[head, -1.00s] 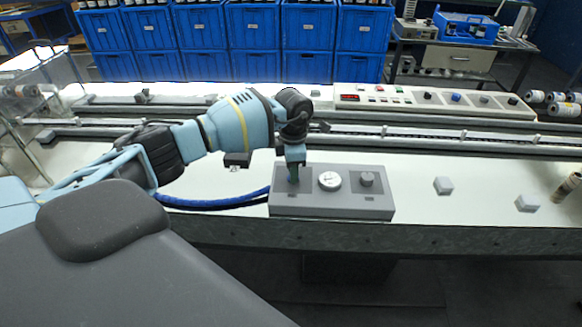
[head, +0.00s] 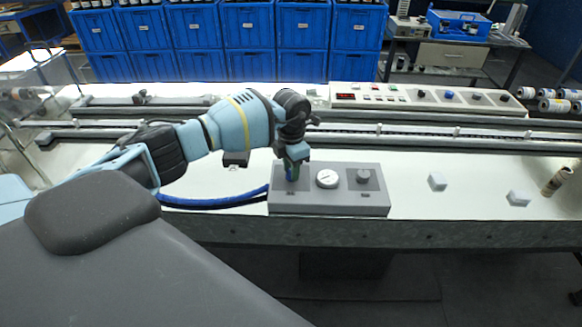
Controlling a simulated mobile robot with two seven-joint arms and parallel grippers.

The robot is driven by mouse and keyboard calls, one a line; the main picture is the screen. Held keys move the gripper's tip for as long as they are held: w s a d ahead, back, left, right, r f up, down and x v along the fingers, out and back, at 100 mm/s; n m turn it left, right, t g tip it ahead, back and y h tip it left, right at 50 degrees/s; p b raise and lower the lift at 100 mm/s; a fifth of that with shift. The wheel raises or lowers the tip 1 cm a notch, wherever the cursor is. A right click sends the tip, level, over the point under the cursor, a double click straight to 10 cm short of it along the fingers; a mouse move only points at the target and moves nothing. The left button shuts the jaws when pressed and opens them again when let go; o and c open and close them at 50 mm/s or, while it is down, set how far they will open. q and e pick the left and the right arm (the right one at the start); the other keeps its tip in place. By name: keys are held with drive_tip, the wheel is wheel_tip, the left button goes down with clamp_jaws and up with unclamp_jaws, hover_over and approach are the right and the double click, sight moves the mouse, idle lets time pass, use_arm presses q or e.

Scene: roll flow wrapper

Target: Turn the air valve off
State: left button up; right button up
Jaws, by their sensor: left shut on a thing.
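The grey air panel box (head: 330,203) sits on the white bench near its front edge. It carries a round white gauge (head: 328,179) in the middle and a dark grey knob (head: 364,176) on the right. My left gripper (head: 292,178) points down onto the left part of the box and is shut on the air valve (head: 291,175). The fingers hide most of the valve, so its angle cannot be read; a bit of green and blue shows between them. My right gripper is not in view.
Blue and black hoses (head: 215,203) run from the box to the left. Two small white blocks (head: 437,182) and a brown roll (head: 557,181) lie to the right. A control panel (head: 430,98) and conveyor rails (head: 400,133) lie behind.

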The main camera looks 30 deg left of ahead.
use_arm(q)
drive_tip(key=o, duration=1)
drive_tip(key=shift+r, duration=0.1)
wheel_tip(320, 180, up, 8)
drive_tip(key=shift+f, duration=0.15)
